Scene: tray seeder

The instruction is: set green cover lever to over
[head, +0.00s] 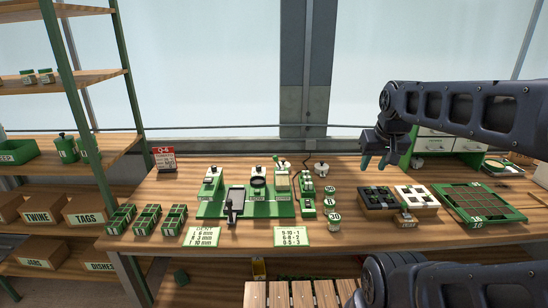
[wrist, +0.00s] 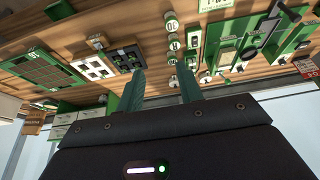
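The seeder is a green base plate (head: 262,210) on the wooden table, with several white-topped stations and a dark upright handle (head: 230,211). A small lever with a green part (head: 282,163) rises tilted at the plate's back right, above a cream block; it looks like the cover lever, but it is too small to be sure of its setting. My gripper (head: 375,164) hangs in the air right of the seeder, above the table's back, apart from everything. In the wrist view its two green fingers (wrist: 161,75) stand apart with nothing between them. The seeder shows there inverted at upper right.
Round numbered pots (head: 334,216) stand right of the seeder. Beyond them are a dark tray (head: 377,210), a white tray (head: 426,207) and a green grid tray (head: 476,226). Small green boxes (head: 174,207) stand at left. Two cards (head: 292,237) lie in front.

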